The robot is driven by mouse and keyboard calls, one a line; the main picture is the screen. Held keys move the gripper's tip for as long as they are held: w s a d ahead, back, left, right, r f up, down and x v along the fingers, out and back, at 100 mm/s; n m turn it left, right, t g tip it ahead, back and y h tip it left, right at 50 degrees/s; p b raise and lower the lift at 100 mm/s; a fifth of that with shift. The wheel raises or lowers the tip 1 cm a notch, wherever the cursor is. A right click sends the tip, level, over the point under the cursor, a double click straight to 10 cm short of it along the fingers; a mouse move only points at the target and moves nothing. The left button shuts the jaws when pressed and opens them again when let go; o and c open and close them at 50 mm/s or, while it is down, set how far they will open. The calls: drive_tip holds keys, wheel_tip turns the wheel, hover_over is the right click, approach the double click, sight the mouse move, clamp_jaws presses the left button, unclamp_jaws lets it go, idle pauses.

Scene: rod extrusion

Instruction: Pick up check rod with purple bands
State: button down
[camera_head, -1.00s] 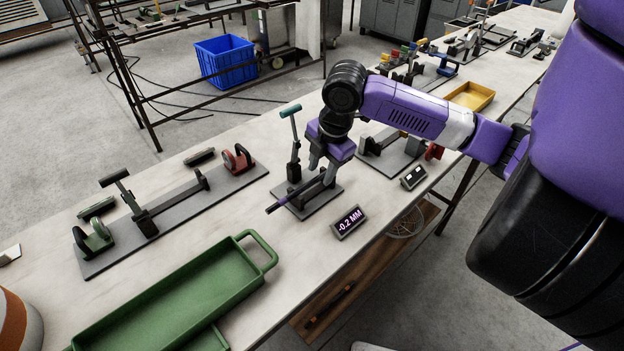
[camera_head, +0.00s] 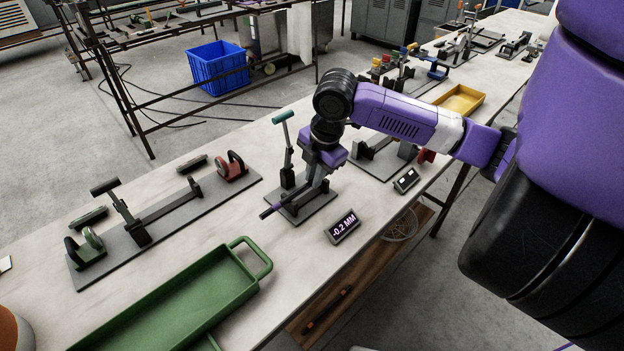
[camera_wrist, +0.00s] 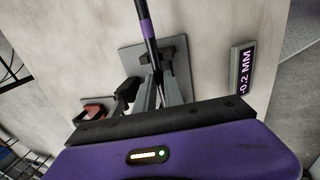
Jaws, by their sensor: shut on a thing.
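The check rod (camera_head: 270,211) is dark with purple bands and sticks out to the lower left from under my gripper (camera_head: 313,184). In the wrist view the rod (camera_wrist: 148,35) runs away from between my fingers (camera_wrist: 162,92), with a purple band near its visible part. My gripper is shut on the rod, over a small grey fixture plate (camera_head: 312,211) with an upright teal-handled clamp (camera_head: 286,150). The rod's other end is hidden by my gripper. I cannot tell whether the rod still touches the fixture.
A display reading -0.2 MM (camera_head: 343,227) stands right of the fixture. A green tray (camera_head: 180,298) lies at front left. A long grey fixture plate (camera_head: 165,226) with clamps is at left. A yellow tray (camera_head: 460,100) is farther back.

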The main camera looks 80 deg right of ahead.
drive_tip(key=w+d+v, duration=0.1)
drive_tip(key=v, duration=0.8)
drive_tip(key=w+d+r+b+v, duration=0.1)
drive_tip(key=w+v, duration=0.1)
drive_tip(key=v, duration=0.8)
drive_tip(key=shift+w+d, duration=0.15)
drive_tip(key=shift+w, duration=0.15)
